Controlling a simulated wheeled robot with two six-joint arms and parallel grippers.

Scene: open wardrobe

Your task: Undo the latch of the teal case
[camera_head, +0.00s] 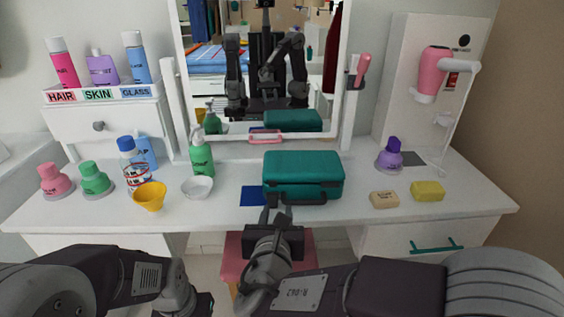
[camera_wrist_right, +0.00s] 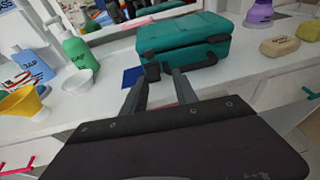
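The teal case (camera_head: 304,172) lies closed on the white dresser top, below the mirror. It also shows in the wrist view (camera_wrist_right: 183,38). A dark handle (camera_wrist_right: 195,65) runs along its front. My right gripper (camera_head: 278,205) is at the left part of the case's front, its two fingers apart with a gap between them. In the wrist view the fingertips (camera_wrist_right: 164,70) are close to the front face; I cannot tell if they touch it. The latch is too small and partly covered to make out. My left arm's end is at the bottom edge, its fingers not clear.
A blue flat item (camera_head: 253,196) lies left of the case.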

